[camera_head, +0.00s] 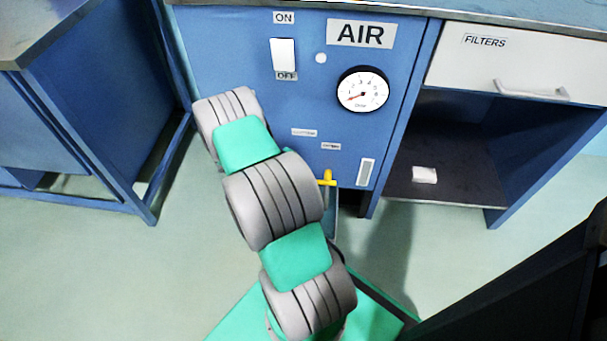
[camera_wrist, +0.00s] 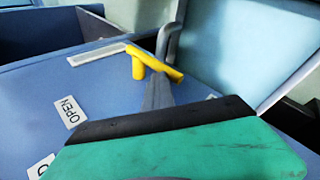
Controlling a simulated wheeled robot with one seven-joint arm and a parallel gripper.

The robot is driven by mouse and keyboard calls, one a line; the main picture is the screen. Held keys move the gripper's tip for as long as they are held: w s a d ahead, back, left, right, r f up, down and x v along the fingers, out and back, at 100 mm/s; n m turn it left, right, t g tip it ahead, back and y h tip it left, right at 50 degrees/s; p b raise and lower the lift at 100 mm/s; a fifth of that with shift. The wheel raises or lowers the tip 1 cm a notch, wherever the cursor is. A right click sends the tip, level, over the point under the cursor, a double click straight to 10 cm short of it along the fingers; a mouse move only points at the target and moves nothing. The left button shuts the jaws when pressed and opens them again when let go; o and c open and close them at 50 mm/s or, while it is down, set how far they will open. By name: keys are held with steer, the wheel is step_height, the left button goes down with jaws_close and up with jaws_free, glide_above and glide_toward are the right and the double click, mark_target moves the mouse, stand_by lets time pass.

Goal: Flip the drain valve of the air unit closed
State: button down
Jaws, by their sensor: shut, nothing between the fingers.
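The air unit (camera_head: 230,60) is a blue cabinet with an AIR sign. Its drain valve has a yellow handle (camera_head: 327,181), low on the front just right of my arm. In the wrist view the yellow handle (camera_wrist: 160,66) lies slantwise across a short yellow stub. My gripper (camera_wrist: 158,78) is shut and empty, its grey fingertips right at the handle; I cannot tell whether they touch it. An OPEN label (camera_wrist: 70,112) is on the panel to the left. In the head view my arm hides the gripper and part of the lower panel.
The panel also carries a white ON/OFF switch (camera_head: 284,54), a round gauge (camera_head: 362,89) and a pale slot (camera_head: 366,172). A bench with a FILTERS drawer (camera_head: 520,65) stands at right, a blue bench (camera_head: 80,110) at left. Open floor (camera_head: 110,270) lies at lower left.

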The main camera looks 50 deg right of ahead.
steer(key=shift+w+a+f, duration=0.1)
steer(key=shift+a+f, duration=0.05)
steer(key=shift+f, duration=0.15)
steer(key=p+v, duration=0.2)
steer(key=v, duration=0.6)
steer(key=shift+r+p, duration=0.15)
steer(key=shift+p, duration=0.2)
